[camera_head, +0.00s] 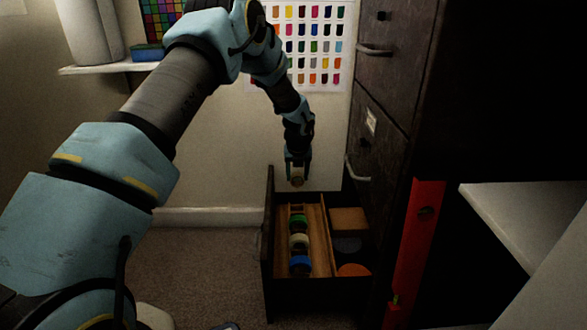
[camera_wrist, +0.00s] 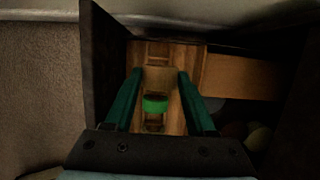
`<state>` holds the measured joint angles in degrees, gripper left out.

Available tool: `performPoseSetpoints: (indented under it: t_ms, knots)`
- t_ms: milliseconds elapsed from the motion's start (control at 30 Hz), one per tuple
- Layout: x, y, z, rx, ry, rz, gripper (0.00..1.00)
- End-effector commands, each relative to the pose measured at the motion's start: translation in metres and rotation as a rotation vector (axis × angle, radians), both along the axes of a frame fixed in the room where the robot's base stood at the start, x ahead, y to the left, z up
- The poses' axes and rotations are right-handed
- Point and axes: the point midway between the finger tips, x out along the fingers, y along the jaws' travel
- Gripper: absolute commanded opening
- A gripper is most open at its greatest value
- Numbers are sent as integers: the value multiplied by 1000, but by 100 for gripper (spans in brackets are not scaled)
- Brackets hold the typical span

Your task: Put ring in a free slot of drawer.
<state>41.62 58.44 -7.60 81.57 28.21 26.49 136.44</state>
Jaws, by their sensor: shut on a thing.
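My gripper (camera_head: 297,176) points down above the far end of the open drawer (camera_head: 269,240), shut on a tan ring (camera_head: 297,182). In the wrist view the ring (camera_wrist: 158,80) sits between the two green fingertips of my gripper (camera_wrist: 159,73). The drawer holds a wooden slotted rack (camera_head: 316,235). In the rack stand a green ring (camera_head: 298,220), a cream ring (camera_head: 299,242) and a blue ring (camera_head: 300,265), one behind another. The rack's far end, beyond the green ring, looks empty. The wrist view shows the green ring (camera_wrist: 155,104) nearer than the held ring.
Right of the rack, the drawer holds a wooden block (camera_head: 348,219), a dark disc (camera_head: 347,244) and an orange disc (camera_head: 354,270). The dark cabinet (camera_head: 384,125) with handles rises close to the right of my gripper. A red level (camera_head: 416,250) stands farther right.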

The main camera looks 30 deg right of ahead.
Motion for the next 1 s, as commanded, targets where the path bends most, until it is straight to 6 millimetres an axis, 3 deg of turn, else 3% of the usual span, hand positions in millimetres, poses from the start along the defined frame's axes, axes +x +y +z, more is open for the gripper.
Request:
performPoseSetpoints:
  t_ms: [1000]
  knots:
    - [0, 0, -82, 1, -1, -1, 5]
